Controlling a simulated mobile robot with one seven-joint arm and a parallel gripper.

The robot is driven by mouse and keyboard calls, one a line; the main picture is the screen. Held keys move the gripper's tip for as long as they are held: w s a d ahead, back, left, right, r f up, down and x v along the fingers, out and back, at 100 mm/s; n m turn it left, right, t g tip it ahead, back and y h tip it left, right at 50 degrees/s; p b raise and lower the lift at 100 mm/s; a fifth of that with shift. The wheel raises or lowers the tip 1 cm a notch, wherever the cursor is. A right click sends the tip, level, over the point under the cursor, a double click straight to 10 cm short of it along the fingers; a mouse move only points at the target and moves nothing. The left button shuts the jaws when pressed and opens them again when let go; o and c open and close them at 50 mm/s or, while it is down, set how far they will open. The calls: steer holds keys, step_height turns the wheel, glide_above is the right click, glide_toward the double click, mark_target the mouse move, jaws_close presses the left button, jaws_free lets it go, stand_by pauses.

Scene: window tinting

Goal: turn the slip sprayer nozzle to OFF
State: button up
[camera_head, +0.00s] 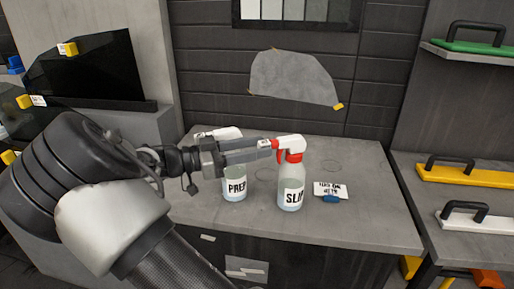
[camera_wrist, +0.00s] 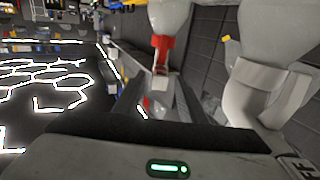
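The SLIP sprayer (camera_head: 291,176) stands upright on the grey counter, a clear bottle with a white and red trigger head. Its red nozzle end (camera_head: 275,145) points left toward my gripper (camera_head: 268,149). In the wrist view the sprayer's red part (camera_wrist: 162,44) and pale nozzle tip (camera_wrist: 160,82) show ahead of my gripper (camera_wrist: 160,95). My fingers are apart, one on each side of the nozzle tip, with a gap visible between them. I cannot tell whether either finger touches it. The nozzle's setting is not readable.
The PREP sprayer (camera_head: 235,185) stands left of the SLIP sprayer, behind my gripper; it is close on the right in the wrist view (camera_wrist: 268,75). A white card (camera_head: 330,189) and a blue item (camera_head: 331,199) lie to the right. The counter's right side (camera_head: 375,215) is clear.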

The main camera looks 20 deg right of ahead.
steer(key=shift+d, duration=0.25)
jaws_close()
